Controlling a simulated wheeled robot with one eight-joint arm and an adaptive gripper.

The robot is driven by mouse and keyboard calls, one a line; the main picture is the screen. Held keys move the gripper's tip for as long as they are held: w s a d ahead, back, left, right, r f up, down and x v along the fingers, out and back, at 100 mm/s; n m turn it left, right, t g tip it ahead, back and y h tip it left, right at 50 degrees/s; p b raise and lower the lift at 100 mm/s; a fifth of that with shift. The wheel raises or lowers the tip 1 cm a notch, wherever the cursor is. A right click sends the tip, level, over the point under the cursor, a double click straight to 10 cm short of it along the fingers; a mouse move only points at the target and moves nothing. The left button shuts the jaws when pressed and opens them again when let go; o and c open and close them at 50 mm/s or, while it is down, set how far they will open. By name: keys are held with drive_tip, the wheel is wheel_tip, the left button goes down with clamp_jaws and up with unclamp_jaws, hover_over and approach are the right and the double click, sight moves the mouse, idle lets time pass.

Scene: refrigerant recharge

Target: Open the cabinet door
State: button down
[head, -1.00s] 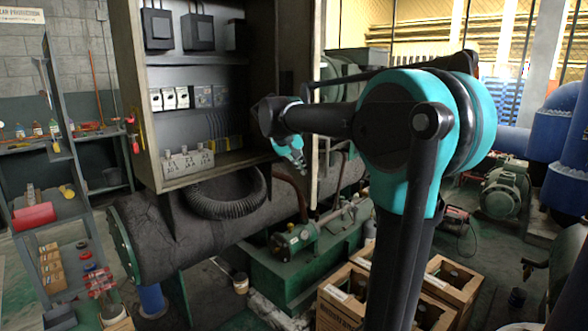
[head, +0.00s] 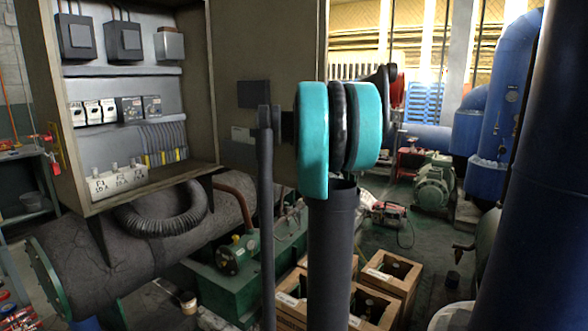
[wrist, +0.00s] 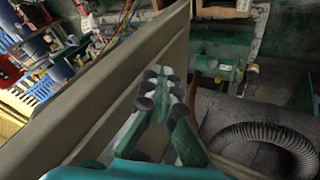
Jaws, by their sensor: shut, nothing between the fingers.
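The cabinet (head: 40,110) is open at the left of the head view, with its inside in plain sight. Its door (head: 262,55) stands swung out to the right, its broad face toward the head camera. My arm covers part of the door. In the wrist view the door (wrist: 110,85) is a beige panel running diagonally from lower left to top. My gripper (wrist: 163,75) is shut and empty beside the door's right-hand face. I cannot tell whether it touches the door. In the head view the gripper is hidden behind my arm.
A large dark pipe (head: 85,255) and a black corrugated hose (head: 160,222) lie below the cabinet. Wooden crates (head: 385,280) stand on the floor in front. A green machine (head: 225,285) sits under the door. Blue pipes (head: 490,130) rise at the right.

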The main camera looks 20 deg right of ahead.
drive_tip(key=w+d, duration=0.3)
drive_tip(key=d, duration=0.3)
drive_tip(key=shift+w+d, duration=0.35)
drive_tip(key=shift+d, duration=0.05)
drive_tip(key=shift+a, duration=0.1)
drive_tip(key=s+a+f+v, duration=0.1)
drive_tip(key=s+v, duration=0.1)
drive_tip(key=v, duration=1)
drive_tip(key=shift+f, duration=0.4)
